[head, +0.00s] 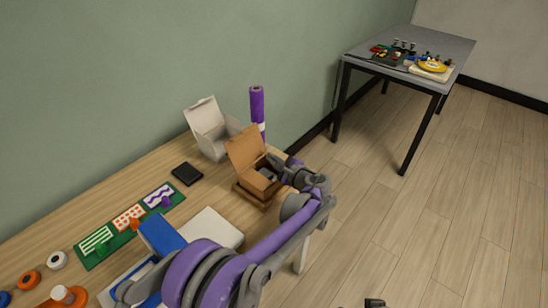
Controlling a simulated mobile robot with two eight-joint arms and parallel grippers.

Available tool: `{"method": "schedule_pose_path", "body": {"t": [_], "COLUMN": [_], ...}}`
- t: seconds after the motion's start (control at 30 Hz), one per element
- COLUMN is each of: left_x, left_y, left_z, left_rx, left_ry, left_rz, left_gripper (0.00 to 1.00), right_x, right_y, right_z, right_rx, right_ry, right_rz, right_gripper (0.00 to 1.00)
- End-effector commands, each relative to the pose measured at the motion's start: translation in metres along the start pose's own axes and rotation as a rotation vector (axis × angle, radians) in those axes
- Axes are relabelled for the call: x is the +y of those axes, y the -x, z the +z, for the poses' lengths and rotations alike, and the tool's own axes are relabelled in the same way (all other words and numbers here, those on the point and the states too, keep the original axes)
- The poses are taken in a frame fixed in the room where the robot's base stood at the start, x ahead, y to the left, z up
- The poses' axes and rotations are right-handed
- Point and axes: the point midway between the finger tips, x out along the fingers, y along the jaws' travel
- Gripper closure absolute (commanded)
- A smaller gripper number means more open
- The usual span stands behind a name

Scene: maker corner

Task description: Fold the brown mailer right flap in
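The brown mailer (246,146) stands open near the far right end of the wooden bench, its lid raised at the back. Something grey shows inside it, too small to name. My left gripper (276,163) is at the mailer's right side, by its upper edge. The gripper and wrist cover much of that side, so the right flap cannot be made out clearly. I cannot tell whether the fingers are open, shut or touching the cardboard. A small dark part at the bottom edge may belong to my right arm; the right gripper is not clearly seen.
A white open box (209,131) and a purple roll (257,104) stand behind the mailer. A black square (187,174), a green board (97,256) with patterned cards, and a blue object (159,234) lie leftward. A grey table (445,47) stands apart across clear floor.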

Motion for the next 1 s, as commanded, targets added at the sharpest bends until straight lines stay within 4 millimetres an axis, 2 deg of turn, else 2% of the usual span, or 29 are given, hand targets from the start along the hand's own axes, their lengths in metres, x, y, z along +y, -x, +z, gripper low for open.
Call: {"method": "schedule_pose_path", "body": {"t": [0.5,1.0], "left_x": [0.014,0.015], "left_y": [-0.001,-0.001], "left_z": [-0.002,-0.003], "left_rx": [0.001,0.000], "left_ry": [0.288,0.337], "left_rz": [-0.120,-0.140], "left_gripper": [1.00,1.00], "right_x": [0.000,0.000], "right_y": [-0.009,-0.010], "right_z": [0.004,0.005], "right_rx": [-0.003,-0.004], "right_ry": [0.000,0.000], "right_rz": [0.000,0.000], "right_gripper": [0.13,0.13]}}
